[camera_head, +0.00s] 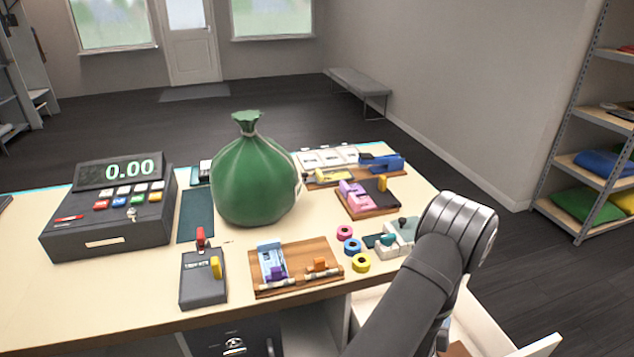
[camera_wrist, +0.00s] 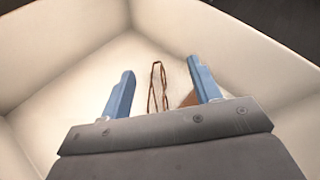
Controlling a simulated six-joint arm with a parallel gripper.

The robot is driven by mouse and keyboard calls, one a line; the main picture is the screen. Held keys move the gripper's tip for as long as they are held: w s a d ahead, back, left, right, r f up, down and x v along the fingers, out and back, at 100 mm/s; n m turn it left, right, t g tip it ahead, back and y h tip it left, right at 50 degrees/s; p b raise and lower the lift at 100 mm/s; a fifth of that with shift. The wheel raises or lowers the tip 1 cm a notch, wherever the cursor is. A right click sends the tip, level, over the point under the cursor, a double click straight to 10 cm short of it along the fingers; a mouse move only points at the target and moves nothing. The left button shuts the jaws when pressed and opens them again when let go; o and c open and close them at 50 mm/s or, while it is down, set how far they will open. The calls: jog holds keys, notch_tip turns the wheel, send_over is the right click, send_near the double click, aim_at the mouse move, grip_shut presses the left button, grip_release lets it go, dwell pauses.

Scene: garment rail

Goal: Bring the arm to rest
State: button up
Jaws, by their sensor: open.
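My gripper (camera_wrist: 160,88) shows in the wrist view with its two blue fingers apart. It points down into a white bin (camera_wrist: 65,65) with sloping walls. A thin brown loop (camera_wrist: 157,88) lies between and beyond the fingers, and nothing is clamped. A brown patch (camera_wrist: 188,99) shows beside the right finger, partly hidden by it. In the head view my arm reaches over the right front of the counter; the gripper itself is hidden there. Part of the white bin (camera_head: 490,325) shows at the lower right.
The counter (camera_head: 120,290) carries a cash register (camera_head: 110,215), a green tied sack (camera_head: 255,180), a dark box with red and yellow levers (camera_head: 203,280), a wooden tray (camera_head: 297,280) and coloured tape rolls (camera_head: 352,246) near my arm. A shelf (camera_head: 590,130) stands at the right.

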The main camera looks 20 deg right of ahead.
notch_tip(320, 180, down, 5)
jog(key=shift+r, duration=0.1)
jog(key=x, duration=0.2)
jog(key=shift+w+d+f, duration=0.1)
jog(key=shift+f, duration=0.25)
jog(key=shift+w+d+f, duration=0.2)
jog(key=shift+d+f, duration=0.1)
jog(key=shift+f, duration=0.25)
jog(key=shift+r, duration=0.4)
